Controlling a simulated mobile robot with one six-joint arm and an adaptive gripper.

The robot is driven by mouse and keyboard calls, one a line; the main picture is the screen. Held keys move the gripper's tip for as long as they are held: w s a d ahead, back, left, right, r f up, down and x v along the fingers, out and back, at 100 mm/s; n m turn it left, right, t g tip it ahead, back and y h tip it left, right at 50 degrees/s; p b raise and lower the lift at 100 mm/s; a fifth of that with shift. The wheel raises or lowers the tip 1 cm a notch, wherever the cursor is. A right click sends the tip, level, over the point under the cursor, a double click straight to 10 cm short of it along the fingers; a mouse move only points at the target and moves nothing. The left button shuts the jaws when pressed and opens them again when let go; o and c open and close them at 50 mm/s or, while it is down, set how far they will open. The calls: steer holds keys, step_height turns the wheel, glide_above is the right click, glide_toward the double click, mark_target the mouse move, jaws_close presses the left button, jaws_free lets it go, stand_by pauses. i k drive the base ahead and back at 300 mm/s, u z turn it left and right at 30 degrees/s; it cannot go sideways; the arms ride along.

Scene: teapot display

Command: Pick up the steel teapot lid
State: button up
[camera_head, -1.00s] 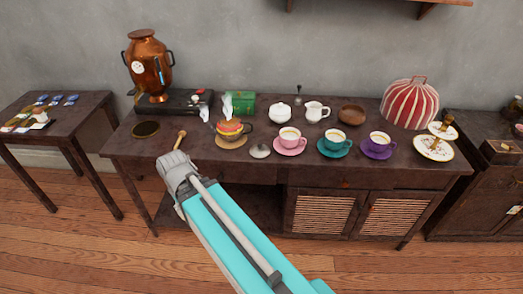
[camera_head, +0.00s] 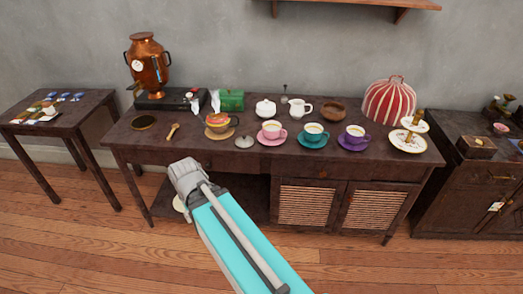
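The steel teapot lid (camera_head: 245,142) is a small grey dome with a knob. It lies on the dark wooden table (camera_head: 200,153), near the front edge, left of the pink cup and saucer (camera_head: 271,132). My gripper (camera_head: 182,170) shows as the grey end of my turquoise arm. It appears in front of the table's front edge, below and left of the lid in the picture, and apart from it. Its fingers are too hidden and small to tell whether they are open or shut.
A patterned teapot (camera_head: 219,122) on a round mat is left of the lid. A wooden spoon-like tool (camera_head: 172,131) lies further left. Teal (camera_head: 313,134) and purple (camera_head: 354,138) cups stand right. A white pot (camera_head: 265,108) and creamer (camera_head: 299,108) stand behind.

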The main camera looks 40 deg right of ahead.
mark_target(244, 142)
steer(key=k, duration=0.9)
steer(key=z, duration=1.25)
steer(key=i, duration=1.3)
